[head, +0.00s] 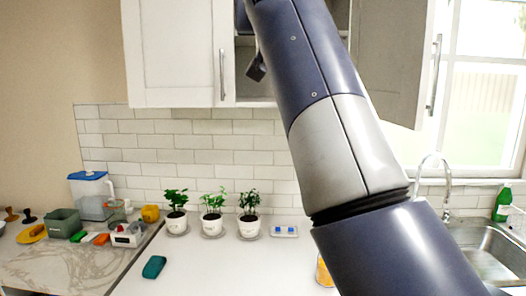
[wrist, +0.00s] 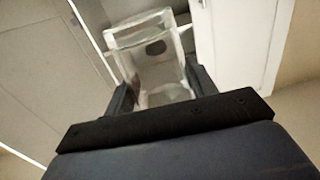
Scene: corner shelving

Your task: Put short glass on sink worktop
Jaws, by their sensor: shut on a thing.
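A clear short glass (wrist: 150,62) shows in the wrist view, between the two fingers of my gripper (wrist: 160,88). My gripper is shut on it. In the head view my gripper (head: 256,68) is only partly seen, up at the open wall cabinet, and my arm hides much of it; I cannot make out the glass there. The sink worktop (head: 455,208) is at the right, around the steel sink (head: 490,250), partly hidden by my arm.
An open cabinet door (head: 388,60) hangs at the upper right of my arm. Potted plants (head: 212,222) line the back of the white counter (head: 215,265). A teal item (head: 154,267) lies in front of them. A tap (head: 446,170) and green bottle (head: 502,203) stand by the sink.

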